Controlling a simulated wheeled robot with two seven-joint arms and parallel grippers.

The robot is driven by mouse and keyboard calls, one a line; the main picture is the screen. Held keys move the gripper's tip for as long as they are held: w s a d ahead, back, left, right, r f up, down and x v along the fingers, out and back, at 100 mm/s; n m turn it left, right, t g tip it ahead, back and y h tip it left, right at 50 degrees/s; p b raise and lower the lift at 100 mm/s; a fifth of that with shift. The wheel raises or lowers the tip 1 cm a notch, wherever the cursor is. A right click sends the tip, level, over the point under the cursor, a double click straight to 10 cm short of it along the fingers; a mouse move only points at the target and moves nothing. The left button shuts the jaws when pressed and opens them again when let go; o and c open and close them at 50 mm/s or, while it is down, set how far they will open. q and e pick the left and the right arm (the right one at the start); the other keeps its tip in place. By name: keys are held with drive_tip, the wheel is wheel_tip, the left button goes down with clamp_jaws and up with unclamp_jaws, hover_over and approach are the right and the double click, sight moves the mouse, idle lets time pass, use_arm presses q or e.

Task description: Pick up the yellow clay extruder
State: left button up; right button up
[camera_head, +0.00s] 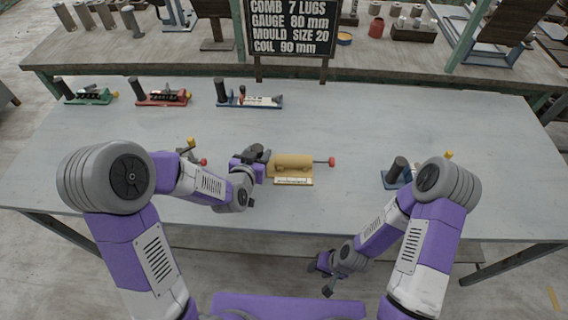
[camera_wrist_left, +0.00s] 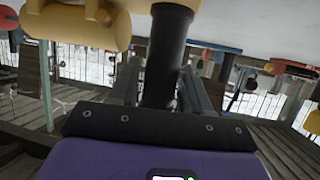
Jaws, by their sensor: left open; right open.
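The yellow clay extruder (camera_head: 292,163) lies on the table in front of me, a yellow barrel on a yellow base with a pale label and a red knob at its right end. My left gripper (camera_head: 257,155) is at its left end, by the black handle. In the left wrist view the black handle (camera_wrist_left: 165,58) stands between the two open fingers, with the yellow barrel (camera_wrist_left: 75,25) at upper left. Whether the fingers touch the handle is unclear. My right gripper (camera_head: 325,275) is open and empty, in front of the table's near edge.
Green (camera_head: 88,97), red (camera_head: 163,97) and blue (camera_head: 250,100) tools with black handles stand along the back left. Another blue-based tool (camera_head: 393,178) is partly behind my right arm. A sign (camera_head: 292,28) stands at the back. The table (camera_head: 400,120) is clear at right.

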use_arm(q)
drive_tip(key=shift+x, duration=1.25)
clamp_jaws()
wheel_tip(320, 180, up, 10)
drive_tip(key=p, duration=0.3)
drive_tip(key=shift+f+b, duration=3.15)
drive_tip(key=shift+f, duration=0.15)
drive_tip(key=shift+f+b, duration=1.45)
drive_tip(key=shift+b, duration=0.05)
